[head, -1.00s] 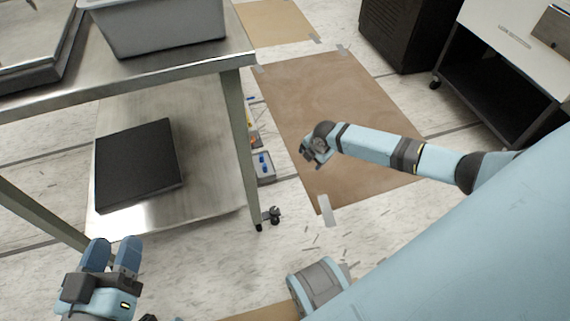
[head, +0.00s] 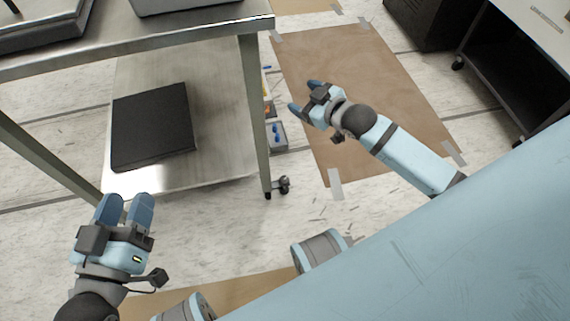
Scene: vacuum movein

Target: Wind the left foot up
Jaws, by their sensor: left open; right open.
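A steel table (head: 254,24) with a lower shelf stands at the left of the head view. Its near right leg ends in a dark foot (head: 267,195) at the floor, with a small caster (head: 283,186) beside it. The left leg runs down behind my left gripper, so its lower end is hidden. I cannot tell which foot is the left one. My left gripper (head: 125,205) is open and empty at the lower left, in front of the shelf. My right gripper (head: 305,97) is open and empty above the brown floor sheet, right of the table leg.
A black flat box (head: 153,127) lies on the lower shelf. A tray with small blue parts (head: 277,135) is on the floor behind the right leg. A taped brown sheet (head: 385,85) covers the floor. A dark cabinet and a white-topped cart (head: 525,75) stand at upper right.

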